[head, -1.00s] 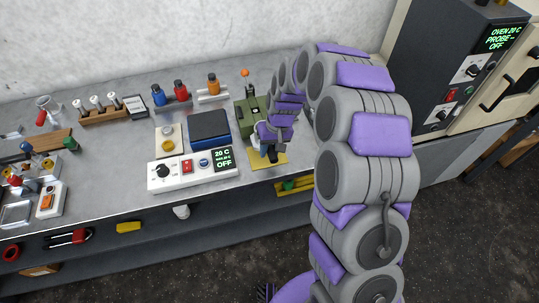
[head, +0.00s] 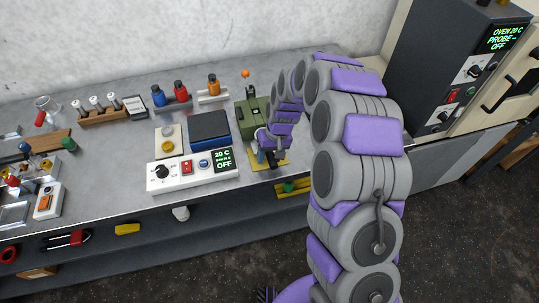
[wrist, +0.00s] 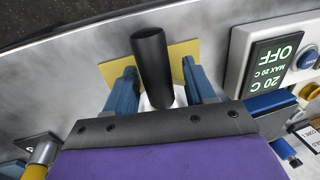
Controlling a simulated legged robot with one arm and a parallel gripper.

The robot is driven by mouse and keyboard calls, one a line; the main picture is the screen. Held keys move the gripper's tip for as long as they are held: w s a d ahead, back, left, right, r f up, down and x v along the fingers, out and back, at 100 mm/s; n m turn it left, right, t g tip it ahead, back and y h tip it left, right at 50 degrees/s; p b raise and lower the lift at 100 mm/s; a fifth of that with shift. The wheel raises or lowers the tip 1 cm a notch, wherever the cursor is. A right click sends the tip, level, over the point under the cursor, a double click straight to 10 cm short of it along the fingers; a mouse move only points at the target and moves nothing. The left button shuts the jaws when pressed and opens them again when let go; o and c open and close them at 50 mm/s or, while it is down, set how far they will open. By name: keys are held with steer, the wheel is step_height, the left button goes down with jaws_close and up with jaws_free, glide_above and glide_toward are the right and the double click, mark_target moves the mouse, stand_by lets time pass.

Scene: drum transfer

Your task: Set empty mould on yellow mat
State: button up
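The yellow mat (head: 281,166) lies at the bench's front edge; part of it also shows in the wrist view (wrist: 184,51). The mould's black handle (wrist: 151,57) stands over the mat, and a pale part of the mould (wrist: 152,104) shows below it between the fingers. The rest of the mould is hidden by my gripper. My gripper (wrist: 158,68) has its two blue fingers on either side of the handle, with visible gaps to both. In the head view my gripper (head: 267,157) is low over the mat.
A white control box (head: 193,172) reading 20 C and OFF stands just left of the mat. A green machine (head: 252,117) stands behind it. An oven control unit (head: 470,70) is at the right.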

stand_by(0.3)
steer(key=s+d+r+p, duration=0.1)
steer(key=s+d+r, duration=0.15)
steer(key=r, duration=0.65)
steer(key=s+d+r+p, duration=0.2)
steer(key=s+r, duration=0.1)
steer(key=r, duration=0.5)
steer(key=s+d+r+m, duration=0.1)
steer(key=s+d+r, duration=0.1)
steer(key=s, duration=0.8)
steer(key=s+d+r+m+h, duration=0.1)
steer(key=s+d, duration=0.3)
steer(key=s, duration=0.6)
steer(key=s+d+r+m+g+h, duration=0.1)
steer(key=s+d+r, duration=0.2)
steer(key=s, duration=0.8)
steer(key=shift+d+r, duration=0.2)
steer(key=shift+d, duration=0.4)
